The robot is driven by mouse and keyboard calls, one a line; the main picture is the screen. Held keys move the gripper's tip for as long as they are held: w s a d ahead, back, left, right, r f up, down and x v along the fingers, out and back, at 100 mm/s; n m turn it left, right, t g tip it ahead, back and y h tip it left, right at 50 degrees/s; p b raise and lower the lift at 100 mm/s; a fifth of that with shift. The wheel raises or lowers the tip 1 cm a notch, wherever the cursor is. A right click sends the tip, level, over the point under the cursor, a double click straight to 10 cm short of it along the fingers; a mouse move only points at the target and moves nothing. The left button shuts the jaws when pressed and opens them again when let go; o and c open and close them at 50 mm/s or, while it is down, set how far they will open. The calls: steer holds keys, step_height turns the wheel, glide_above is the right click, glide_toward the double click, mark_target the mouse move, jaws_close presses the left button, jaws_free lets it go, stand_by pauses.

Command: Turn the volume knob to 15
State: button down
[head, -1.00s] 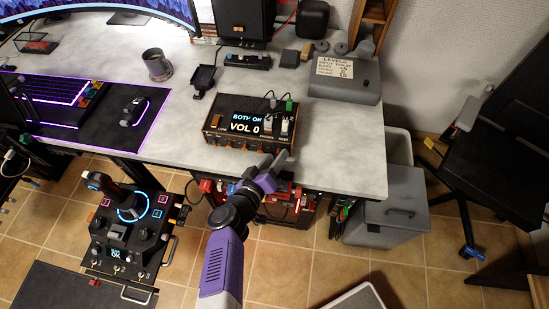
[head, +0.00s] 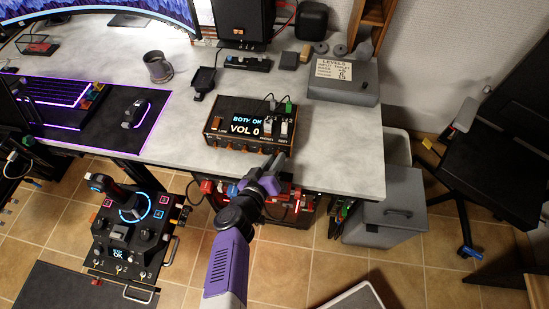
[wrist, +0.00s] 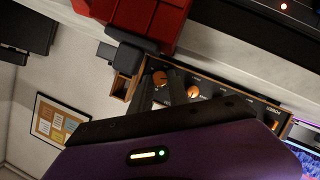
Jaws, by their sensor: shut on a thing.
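A dark audio box (head: 222,141) with orange edges stands at the desk's front edge in the head view. Its screen (head: 246,124) reads "BOTH OK" and "VOL 0". My gripper (head: 277,161) is at the right end of the box's front. In the wrist view my gripper (wrist: 163,86) has its fingers on either side of an orange-faced knob (wrist: 160,77) and is shut on it. A second orange-faced knob (wrist: 193,91) is beside it, outside the fingers. The knob labels are too small or hidden to read.
A grey case (head: 350,88) with a "LEVELS" note (head: 340,68) stands at the back right of the desk. Red items (head: 302,205) sit under the desk edge near my arm.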

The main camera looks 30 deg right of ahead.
steer(key=m+y+p, duration=0.1)
steer(key=m+p, duration=0.1)
steer(key=m, duration=0.1)
steer(key=shift+s+d+r+t+y, duration=0.1)
steer(key=shift+r+t+y, duration=0.1)
steer(key=shift+t+y, duration=0.2)
steer(key=m+y, duration=0.1)
steer(key=m, duration=0.1)
steer(key=m+t+y, duration=0.1)
steer(key=shift+s+d+f+m+t+p, duration=0.2)
steer(key=shift+m+t+p, duration=0.1)
steer(key=shift+m+p, duration=0.1)
steer(key=c, duration=1.3)
jaws_free()
steer(key=shift+o, duration=0.2)
steer(key=shift+v, duration=3.9)
steer(key=shift+d, duration=0.1)
